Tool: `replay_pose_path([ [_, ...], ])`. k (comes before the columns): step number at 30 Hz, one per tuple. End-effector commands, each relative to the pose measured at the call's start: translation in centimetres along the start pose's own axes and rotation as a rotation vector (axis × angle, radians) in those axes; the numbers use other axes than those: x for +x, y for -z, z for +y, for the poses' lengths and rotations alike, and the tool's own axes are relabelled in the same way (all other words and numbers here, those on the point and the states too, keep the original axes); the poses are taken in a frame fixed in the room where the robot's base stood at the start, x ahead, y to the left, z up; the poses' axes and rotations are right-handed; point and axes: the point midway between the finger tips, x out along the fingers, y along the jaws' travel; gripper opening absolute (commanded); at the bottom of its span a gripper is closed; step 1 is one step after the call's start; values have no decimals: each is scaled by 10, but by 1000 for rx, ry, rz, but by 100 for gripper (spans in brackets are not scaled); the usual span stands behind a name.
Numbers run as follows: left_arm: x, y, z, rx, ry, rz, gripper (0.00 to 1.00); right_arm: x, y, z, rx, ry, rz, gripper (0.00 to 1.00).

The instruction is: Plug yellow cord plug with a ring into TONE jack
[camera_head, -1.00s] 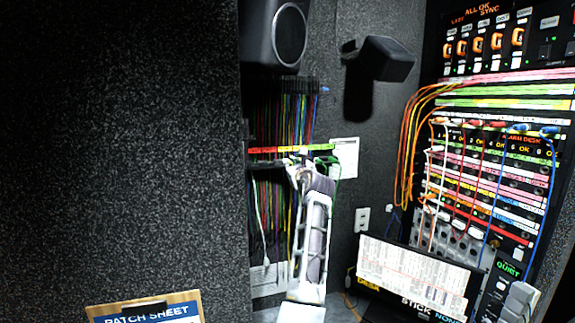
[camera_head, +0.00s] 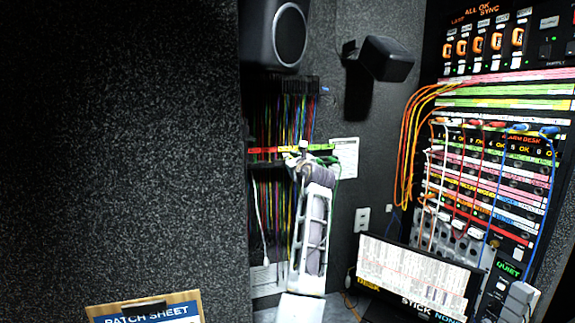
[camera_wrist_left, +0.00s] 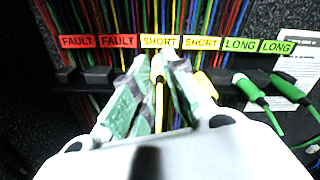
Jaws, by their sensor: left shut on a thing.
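My left gripper (camera_wrist_left: 157,72) is shut on a yellow cord plug (camera_wrist_left: 158,82) at the rack bar, under the first yellow SHORT label. The fingers cover most of the plug, and I cannot see a ring on it. In the head view the left gripper (camera_head: 299,156) is at the coloured label strip. Another yellow plug (camera_wrist_left: 203,84) sits just right of the fingers, under the second SHORT label. The patch panel (camera_head: 495,180) with rows of jacks is at the right of the head view; I cannot read a TONE label there.
Green plugs (camera_wrist_left: 248,88) hang under the LONG labels, right of my gripper. Black slots (camera_wrist_left: 97,77) are under the red FAULT labels. Orange cords (camera_head: 408,145) loop down the panel's left side. A monitor (camera_head: 415,280) stands below the panel. A dark speaker (camera_head: 385,58) juts from the wall.

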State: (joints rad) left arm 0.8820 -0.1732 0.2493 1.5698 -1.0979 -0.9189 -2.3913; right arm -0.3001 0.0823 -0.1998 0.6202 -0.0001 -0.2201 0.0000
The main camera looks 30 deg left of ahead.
Motion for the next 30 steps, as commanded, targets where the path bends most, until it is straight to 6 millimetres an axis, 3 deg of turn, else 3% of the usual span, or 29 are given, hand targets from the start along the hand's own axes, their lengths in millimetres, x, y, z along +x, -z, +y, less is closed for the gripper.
replay_pose_path([
  [13, -2, 0, 0, 0, 1, 0, 0, 0, 0, 0, 0, 0, 0, 40],
  [30, -23, 0, 0, 0, 1, -1, 0, 0, 1, -4, 2, 5, 1, 40],
])
